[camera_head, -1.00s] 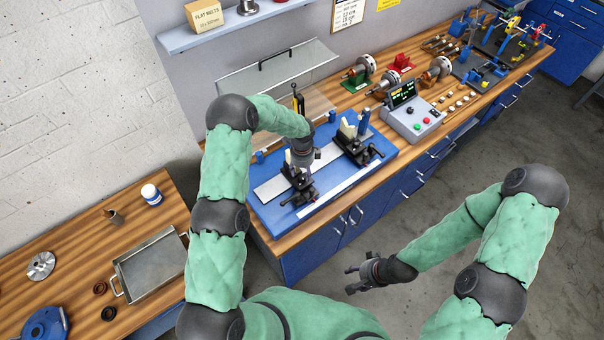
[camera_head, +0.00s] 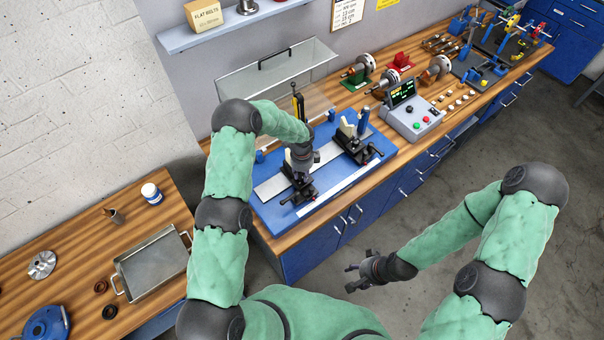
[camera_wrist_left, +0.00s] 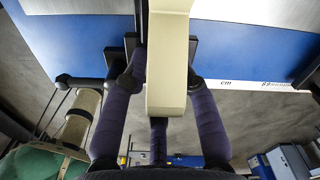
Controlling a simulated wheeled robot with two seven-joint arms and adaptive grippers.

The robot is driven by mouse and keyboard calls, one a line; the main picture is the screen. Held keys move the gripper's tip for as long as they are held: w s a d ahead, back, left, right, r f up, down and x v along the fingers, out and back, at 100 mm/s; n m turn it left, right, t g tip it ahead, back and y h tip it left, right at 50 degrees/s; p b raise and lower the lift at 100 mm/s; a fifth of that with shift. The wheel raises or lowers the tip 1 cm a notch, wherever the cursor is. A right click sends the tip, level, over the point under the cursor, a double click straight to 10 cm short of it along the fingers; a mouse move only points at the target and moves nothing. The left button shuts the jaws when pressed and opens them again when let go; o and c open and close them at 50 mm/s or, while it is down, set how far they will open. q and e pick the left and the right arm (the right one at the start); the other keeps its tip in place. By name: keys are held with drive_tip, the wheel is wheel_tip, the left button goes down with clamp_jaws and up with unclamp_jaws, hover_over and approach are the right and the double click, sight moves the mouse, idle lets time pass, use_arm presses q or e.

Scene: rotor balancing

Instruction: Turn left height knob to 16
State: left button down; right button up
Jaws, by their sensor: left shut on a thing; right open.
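The left pedestal (camera_head: 299,192) stands on the blue balancing machine's base (camera_head: 352,190), under my left gripper (camera_head: 298,170). In the left wrist view, a cream support post (camera_wrist_left: 168,60) rises between the dark fingers of my left gripper (camera_wrist_left: 163,85). The fingertips reach a dark part behind the post and are shut on what seems to be the left height knob, mostly hidden there. Its scale reading cannot be seen. The right pedestal (camera_head: 357,150) with its cream post stands farther right. My right gripper (camera_head: 351,278) is open and empty, over the floor before the bench.
A clear guard (camera_head: 275,75) stands behind the machine. A grey control box (camera_head: 412,118) with a lit screen sits to its right. A metal tray (camera_head: 152,262) lies on the left wooden bench. The floor around my right gripper is clear.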

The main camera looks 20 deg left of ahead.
sight(302, 175)
use_arm(q)
drive_tip(key=shift+w+f+n+b, duration=0.15)
drive_tip(key=shift+n+b, duration=0.25)
drive_tip(key=shift+b, duration=0.25)
drive_tip(key=shift+n+b, duration=0.3)
drive_tip(key=shift+b, duration=0.1)
drive_tip(key=shift+r, duration=0.2)
drive_tip(key=c, duration=1)
unclamp_jaws()
wheel_tip(302, 175, up, 12)
drive_tip(key=shift+f, duration=0.1)
